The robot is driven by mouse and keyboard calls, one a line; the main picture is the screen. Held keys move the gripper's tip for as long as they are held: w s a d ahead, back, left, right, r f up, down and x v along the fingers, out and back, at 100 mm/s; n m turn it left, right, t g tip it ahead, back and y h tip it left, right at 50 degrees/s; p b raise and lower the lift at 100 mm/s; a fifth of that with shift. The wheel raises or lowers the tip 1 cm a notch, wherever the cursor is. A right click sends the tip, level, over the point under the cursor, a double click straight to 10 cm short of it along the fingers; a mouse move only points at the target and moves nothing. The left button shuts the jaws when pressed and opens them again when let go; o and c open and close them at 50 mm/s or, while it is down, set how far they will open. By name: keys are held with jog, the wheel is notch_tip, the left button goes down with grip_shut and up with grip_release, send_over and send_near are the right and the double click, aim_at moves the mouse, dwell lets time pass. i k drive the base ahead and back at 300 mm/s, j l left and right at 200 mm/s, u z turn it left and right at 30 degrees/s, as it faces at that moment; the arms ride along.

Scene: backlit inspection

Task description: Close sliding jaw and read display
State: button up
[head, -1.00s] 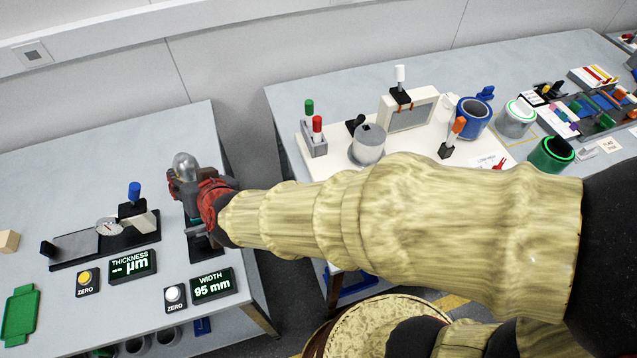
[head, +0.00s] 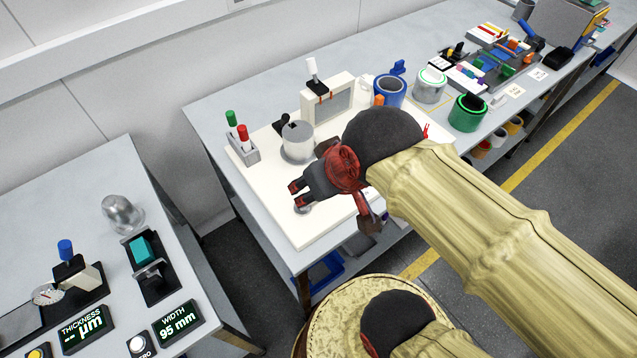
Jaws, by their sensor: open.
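The width gauge (head: 158,288) is a black fixture near the right edge of the left table. A teal block (head: 141,251) sits in it, with a dark crosspiece at its near side; I cannot tell whether a gap is left between them. The width display (head: 179,321) reads "WIDTH 95 mm" in green. My gripper (head: 296,196), with dark fingers and a red body, is open over the white board on the other table, well to the right of the gauge. A small round grey thing shows beneath its fingers; I cannot tell if they touch it.
A silver dome-shaped piece (head: 123,214) stands behind the gauge. The thickness display (head: 86,328) shows dashes and "µm". The white board (head: 262,187) carries marker pens, a grey cylinder (head: 298,142) and a framed screen (head: 333,104). A floor gap separates the tables.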

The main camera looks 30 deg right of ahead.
aim_at(153, 272)
jog(key=u, duration=1.5)
